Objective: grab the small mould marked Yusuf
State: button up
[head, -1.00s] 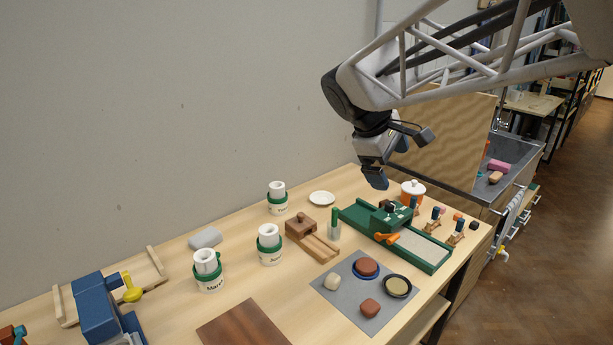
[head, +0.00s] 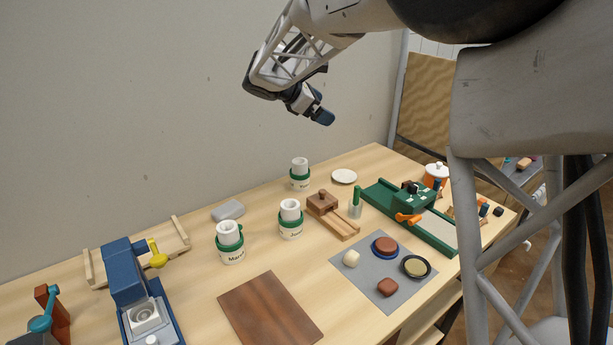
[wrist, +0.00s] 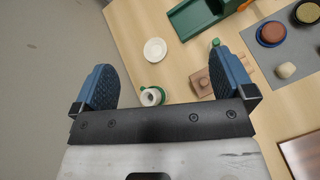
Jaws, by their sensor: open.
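Three small white moulds with green bands and name labels stand on the bench in the head view. The front-left mould (head: 230,257) has a label that seems to start "Mar". The middle mould (head: 291,232) has a label that seems to start "J". The far mould (head: 300,184) has a label too small to read. My gripper (head: 322,108) is open and empty, well above the bench near the wall. In the wrist view a white and green mould (wrist: 152,97) shows beyond the jaws, between the blue fingers (wrist: 165,82); its label is not visible.
A white dish (head: 344,176), a wooden block tool (head: 322,202) and a green bottle (head: 355,208) stand near the far mould. A green machine (head: 390,196) is to the right. A grey mat (head: 366,283) holds several small pieces. A grey lump (head: 228,210) lies near the wall.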

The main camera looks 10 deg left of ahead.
aim_at(291, 174)
jog(key=w+a+f+n+t+h, duration=0.1)
jog(key=w+a+f+n+t, duration=0.15)
jog(key=a, duration=0.45)
jog(key=w+a+f+n+t, duration=0.1)
jog(key=w+a+f+n, duration=0.1)
jog(key=w+a, duration=0.35)
jog(key=shift+g, duration=0.35)
jog(key=f, duration=0.7)
jog(key=s+f, duration=0.1)
jog(key=f, duration=0.6)
jog(key=a+f, duration=0.1)
jog(key=f, duration=0.7)
jog(key=shift+s, duration=0.25)
jog(key=shift+d, duration=0.1)
jog(key=shift+x, duration=1.25)
jog(key=shift+w, duration=0.1)
jog(key=shift+x, duration=2.5)
jog(key=shift+c, duration=0.5)
